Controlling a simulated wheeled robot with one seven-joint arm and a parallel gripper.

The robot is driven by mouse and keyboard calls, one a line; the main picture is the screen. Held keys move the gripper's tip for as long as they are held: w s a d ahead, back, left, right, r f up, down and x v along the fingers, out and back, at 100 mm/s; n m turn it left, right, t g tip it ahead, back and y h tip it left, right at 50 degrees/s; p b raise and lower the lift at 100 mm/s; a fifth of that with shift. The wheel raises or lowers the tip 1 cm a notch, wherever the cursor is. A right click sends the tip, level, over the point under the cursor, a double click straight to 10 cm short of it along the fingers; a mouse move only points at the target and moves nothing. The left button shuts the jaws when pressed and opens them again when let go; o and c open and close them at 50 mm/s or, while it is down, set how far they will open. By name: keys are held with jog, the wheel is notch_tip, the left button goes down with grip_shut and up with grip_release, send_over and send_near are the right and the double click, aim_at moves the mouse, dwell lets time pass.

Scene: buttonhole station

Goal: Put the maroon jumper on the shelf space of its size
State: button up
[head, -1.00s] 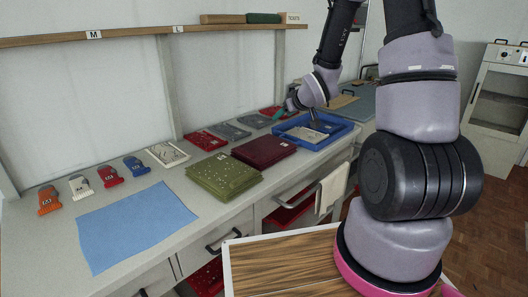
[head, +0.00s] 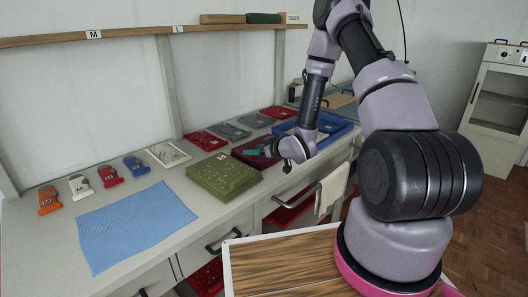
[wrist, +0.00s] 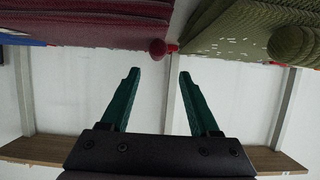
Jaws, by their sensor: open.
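A folded maroon jumper or stack of maroon knitwear (head: 258,163) lies on the counter, partly hidden by my arm. It also shows in the wrist view (wrist: 85,28) at the upper left, with several layers at its edge. My gripper (head: 256,151) is at the maroon pile in the head view; I cannot tell if it touches. In the wrist view my gripper (wrist: 158,75) has its teal fingers apart with nothing between them. The wall shelf (head: 130,33) carries an M label (head: 94,34) and an L label (head: 178,29). The jumper's size is not readable.
A folded olive pile (head: 222,176) lies left of the maroon one, and a blue cloth (head: 135,226) further left. Small coloured tagged items line the counter's back. A blue tray (head: 338,132) stands right.

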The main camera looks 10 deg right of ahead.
jog(key=x, duration=0.5)
jog(key=shift+w+d+f, duration=0.1)
jog(key=shift+d+f, duration=0.1)
jog(key=shift+f, duration=0.2)
grip_shut()
